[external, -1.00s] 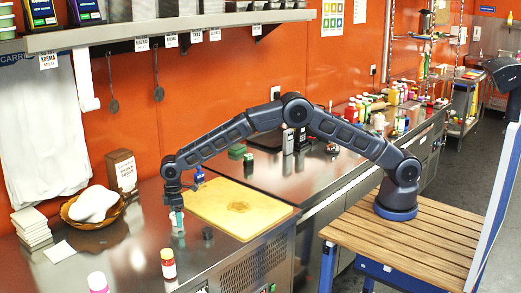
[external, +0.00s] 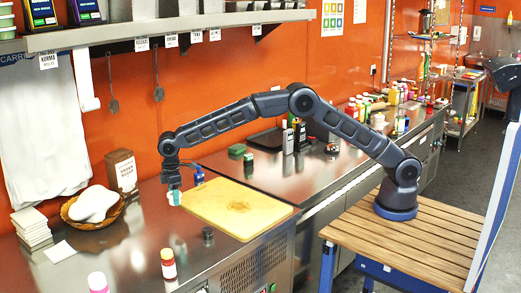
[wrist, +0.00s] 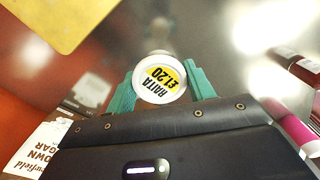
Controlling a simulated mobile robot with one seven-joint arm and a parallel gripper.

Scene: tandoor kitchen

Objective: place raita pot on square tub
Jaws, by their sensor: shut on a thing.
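The raita pot (wrist: 160,78) is small and round, with a white lid reading "RAITA £1.20" in the wrist view. My gripper (external: 174,197) is shut on it, with one teal finger on each side, and holds it above the steel counter left of the yellow board. In the external view the pot is small and mostly covered by the fingers. A low green box-like thing (external: 237,150) stands behind the board; I cannot tell whether it is the square tub. No other clear square tub shows.
The yellow board (external: 238,207) lies right of my gripper. A bread basket (external: 94,209) is left.

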